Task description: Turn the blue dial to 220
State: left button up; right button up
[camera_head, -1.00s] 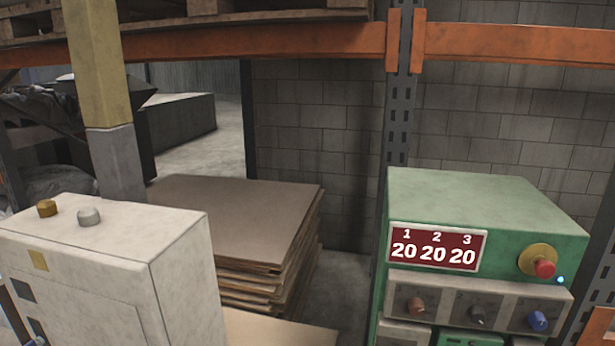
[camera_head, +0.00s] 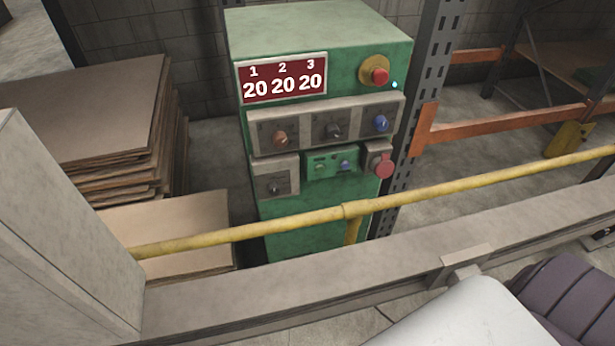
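The blue dial (camera_head: 381,123) is the right one of three dials in a row on the grey panel of a green control box. The brown dial (camera_head: 279,138) is on the left and the dark grey dial (camera_head: 333,131) in the middle. Above them the red display (camera_head: 283,84) reads 20 under each of 1, 2 and 3. A smaller blue knob (camera_head: 345,166) sits on the green panel below.
A yellow rail (camera_head: 270,229) and a grey beam (camera_head: 330,270) run across in front of the green box (camera_head: 318,30). A red emergency button (camera_head: 379,76) sits at its upper right. Stacked brown boards (camera_head: 90,110) stand left. A pale cabinet (camera_head: 50,230) fills the left edge.

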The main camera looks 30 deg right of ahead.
aim_at(379, 122)
jog(key=z, duration=1.35)
